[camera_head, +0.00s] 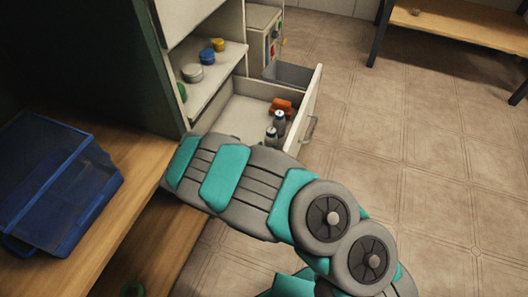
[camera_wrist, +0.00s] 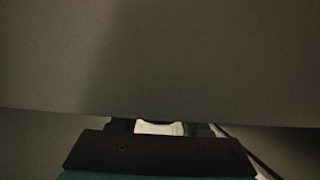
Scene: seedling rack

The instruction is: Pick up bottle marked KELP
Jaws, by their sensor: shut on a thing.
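Two small bottles with dark caps stand in the open drawer in the head view, one farther back (camera_head: 279,117) and one nearer (camera_head: 271,135). No lettering can be read, so I cannot tell which is marked KELP. In the wrist view my gripper (camera_wrist: 160,128) is shut on a white thing (camera_wrist: 158,129), mostly hidden by the dark gripper body. Its shape and any label are hidden. In the head view my arm reaches left toward the cabinet, and the gripper is hidden behind it.
The white drawer (camera_head: 303,115) is pulled out, with an orange thing (camera_head: 281,106) inside. A shelf (camera_head: 222,66) above holds round blue, yellow and grey items. A blue crate (camera_head: 55,185) lies on the wooden bench at left. A plain grey surface fills most of the wrist view. Floor at right is clear.

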